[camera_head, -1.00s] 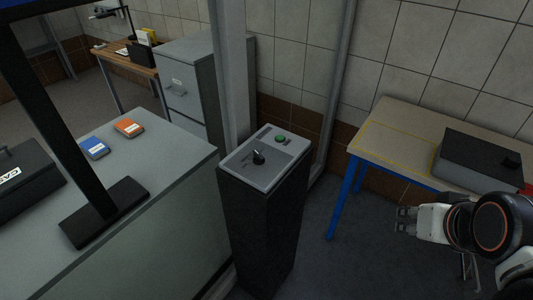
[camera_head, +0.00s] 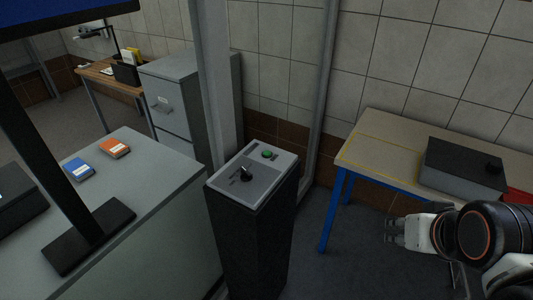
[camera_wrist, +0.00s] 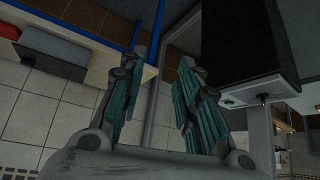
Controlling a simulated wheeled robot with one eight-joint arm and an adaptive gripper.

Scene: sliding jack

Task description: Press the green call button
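The green call button (camera_head: 267,154) is a small round button on the grey top panel (camera_head: 241,197) of a dark pedestal (camera_head: 250,245), in the middle of the head view. A black knob (camera_head: 246,174) stands on the same panel, in front of the button. In the wrist view the picture is upside down, and the green button (camera_wrist: 229,102) shows small at the right. My gripper (camera_head: 388,231) is at the lower right of the head view, well to the right of the pedestal and apart from it. In the wrist view its fingers (camera_wrist: 158,95) are spread with nothing between them.
A table (camera_head: 375,138) with blue legs stands at the right, bearing a dark grey box (camera_head: 460,168). A counter (camera_head: 150,185) with a monitor stand, an orange box (camera_head: 114,148) and a blue box (camera_head: 78,169) is at the left. Floor shows between pedestal and table.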

